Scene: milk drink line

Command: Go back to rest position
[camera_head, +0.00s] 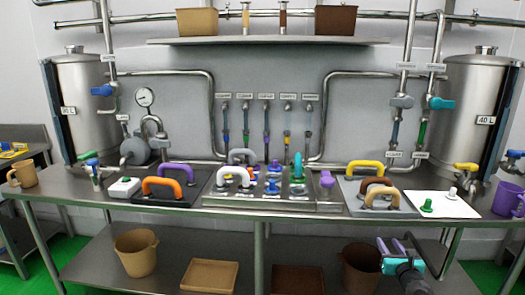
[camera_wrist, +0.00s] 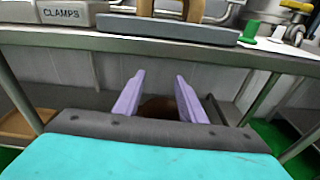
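My gripper (camera_head: 391,246) is at the lower right in the head view, in front of the table and below its top edge. In the wrist view its two purple fingers (camera_wrist: 157,98) stand apart with nothing between them, so it is open and empty. Behind the fingers, part of a brown bucket (camera_wrist: 160,107) shows on the lower shelf; in the head view this bucket (camera_head: 358,268) is partly hidden by my gripper.
The steel table (camera_head: 250,221) carries several coloured handles, valves and a white sheet (camera_head: 452,205) with green and white pieces. A purple mug (camera_head: 507,198) stands at the right end. The lower shelf holds a tan bucket (camera_head: 136,252) and trays. The table's front edge is close above my gripper.

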